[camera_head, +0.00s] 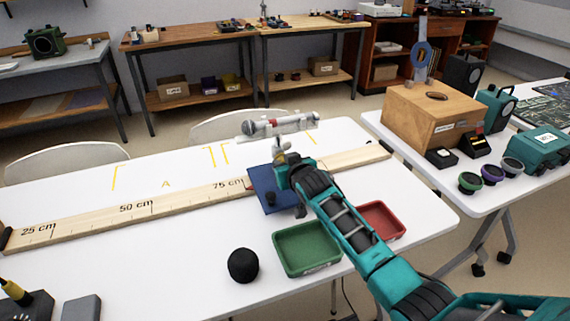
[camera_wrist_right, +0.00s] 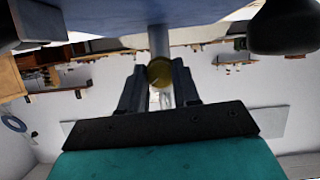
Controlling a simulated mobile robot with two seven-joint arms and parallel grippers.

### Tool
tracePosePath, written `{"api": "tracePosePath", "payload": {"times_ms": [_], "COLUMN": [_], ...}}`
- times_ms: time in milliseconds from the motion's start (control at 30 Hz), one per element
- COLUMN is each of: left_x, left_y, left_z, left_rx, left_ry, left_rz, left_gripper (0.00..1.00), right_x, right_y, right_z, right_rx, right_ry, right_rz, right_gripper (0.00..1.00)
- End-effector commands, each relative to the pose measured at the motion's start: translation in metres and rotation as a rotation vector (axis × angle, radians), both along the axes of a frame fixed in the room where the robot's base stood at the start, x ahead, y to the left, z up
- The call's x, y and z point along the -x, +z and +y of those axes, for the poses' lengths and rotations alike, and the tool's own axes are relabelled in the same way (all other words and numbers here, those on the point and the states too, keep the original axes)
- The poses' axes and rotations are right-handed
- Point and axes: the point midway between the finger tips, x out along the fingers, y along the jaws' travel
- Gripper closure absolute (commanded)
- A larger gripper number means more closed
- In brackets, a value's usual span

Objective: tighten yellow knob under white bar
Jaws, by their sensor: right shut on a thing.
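The white bar (camera_head: 292,128) is held above the table in the head view, with a silver cylinder with a red band (camera_head: 262,127) along it. My right gripper (camera_head: 284,160) reaches up from the lower right to just below the bar. In the right wrist view, the yellow knob (camera_wrist_right: 160,72) sits on a pale post between the two dark fingers of my right gripper (camera_wrist_right: 158,85). The gripper is shut on the knob. In the head view the knob is too small and covered to make out clearly. My left gripper is not in view.
A green tray (camera_head: 291,263), a red tray (camera_head: 388,226) and a black foam ball (camera_head: 243,265) lie nearer. The table's left middle is mostly clear.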

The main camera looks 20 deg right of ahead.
Motion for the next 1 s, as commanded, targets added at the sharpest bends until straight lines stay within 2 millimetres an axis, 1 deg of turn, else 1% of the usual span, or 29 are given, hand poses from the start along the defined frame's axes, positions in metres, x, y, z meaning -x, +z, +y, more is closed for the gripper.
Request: {"api": "tracePosePath", "payload": {"times_ms": [33,200,300,533,667,767,1000], "left_x": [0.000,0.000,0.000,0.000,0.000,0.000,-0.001], "left_y": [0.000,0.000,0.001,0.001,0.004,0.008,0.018], "left_z": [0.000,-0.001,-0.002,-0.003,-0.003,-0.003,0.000], "left_rx": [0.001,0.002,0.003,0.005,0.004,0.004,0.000], "left_ry": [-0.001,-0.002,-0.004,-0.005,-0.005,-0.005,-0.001], "left_rz": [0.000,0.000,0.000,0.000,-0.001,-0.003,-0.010], "left_gripper": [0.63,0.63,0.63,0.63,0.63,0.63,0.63], "right_x": [0.000,0.000,0.000,0.001,0.007,0.017,0.053], "right_y": [-0.001,-0.001,-0.001,0.000,0.002,0.007,0.022], "right_z": [0.000,0.000,0.000,0.000,0.000,0.000,-0.001], "right_rx": [0.001,0.001,0.001,0.001,0.001,0.001,0.001], "right_ry": [0.000,0.000,0.000,0.000,0.000,0.000,0.000], "right_rz": [0.002,0.001,0.001,0.000,0.001,0.001,0.002], "right_gripper": [0.67,0.51,0.43,0.43,0.43,0.43,0.43]}}
